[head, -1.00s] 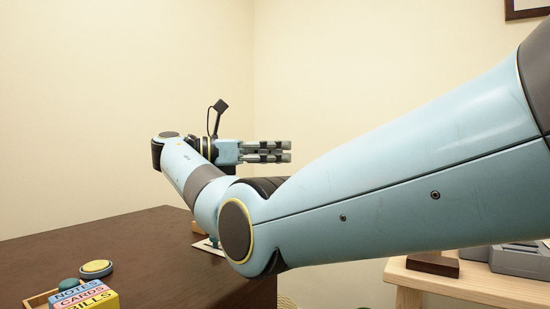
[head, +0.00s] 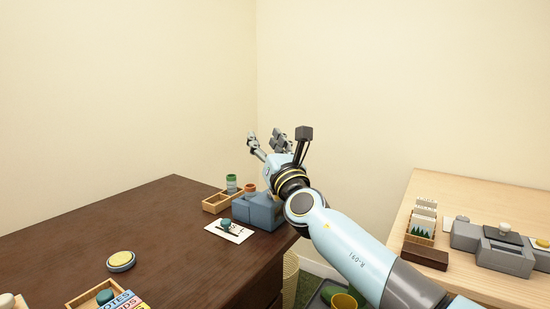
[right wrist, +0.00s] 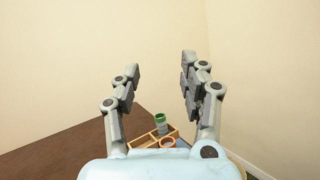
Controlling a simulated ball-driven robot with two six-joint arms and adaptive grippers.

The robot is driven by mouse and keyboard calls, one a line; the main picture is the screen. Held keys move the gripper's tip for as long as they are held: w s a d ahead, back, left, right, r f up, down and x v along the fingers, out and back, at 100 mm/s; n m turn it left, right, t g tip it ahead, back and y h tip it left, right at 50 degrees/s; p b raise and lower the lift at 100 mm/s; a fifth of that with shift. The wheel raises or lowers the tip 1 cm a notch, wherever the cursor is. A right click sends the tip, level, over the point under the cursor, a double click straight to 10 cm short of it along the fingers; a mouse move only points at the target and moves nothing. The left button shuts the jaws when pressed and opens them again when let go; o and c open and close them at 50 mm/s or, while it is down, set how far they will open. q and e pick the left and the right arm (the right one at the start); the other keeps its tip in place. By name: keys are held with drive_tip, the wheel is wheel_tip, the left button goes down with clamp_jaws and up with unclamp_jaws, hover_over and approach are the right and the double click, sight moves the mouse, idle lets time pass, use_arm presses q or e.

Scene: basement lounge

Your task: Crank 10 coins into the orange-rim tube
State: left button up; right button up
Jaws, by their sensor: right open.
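The orange-rim tube (head: 251,188) stands at the far end of the dark table, partly behind a blue-grey box; whether that box is the coin crank I cannot tell. The green-rim tube (head: 231,183) stands in a small wooden tray (head: 213,206). My right gripper (head: 266,140) is open and empty, raised above and beyond the blue-grey box (head: 258,212). Its spread fingers (right wrist: 160,66) touch nothing. No coins can be made out. My left gripper is out of view.
A white card (head: 237,236) with a dark knob lies before the box. A yellow-topped disc (head: 121,260) and a NOTES box (head: 122,302) sit nearer. A light wood table (head: 455,185) at right holds grey devices (head: 503,255). The dark table's middle is clear.

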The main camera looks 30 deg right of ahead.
drive_tip(key=s+f+n+g+y+p, duration=0.3)
drive_tip(key=s+f+n+g+p, duration=0.15)
drive_tip(key=s+f, duration=0.75)
drive_tip(key=shift+m+t, duration=0.45)
drive_tip(key=w, duration=0.3)
drive_tip(key=w+r, duration=0.1)
drive_tip(key=w, duration=0.1)
drive_tip(key=w+b, duration=0.1)
drive_tip(key=w, duration=0.2)
drive_tip(key=shift+w+d+r, duration=0.15)
drive_tip(key=shift+w+d, duration=0.2)
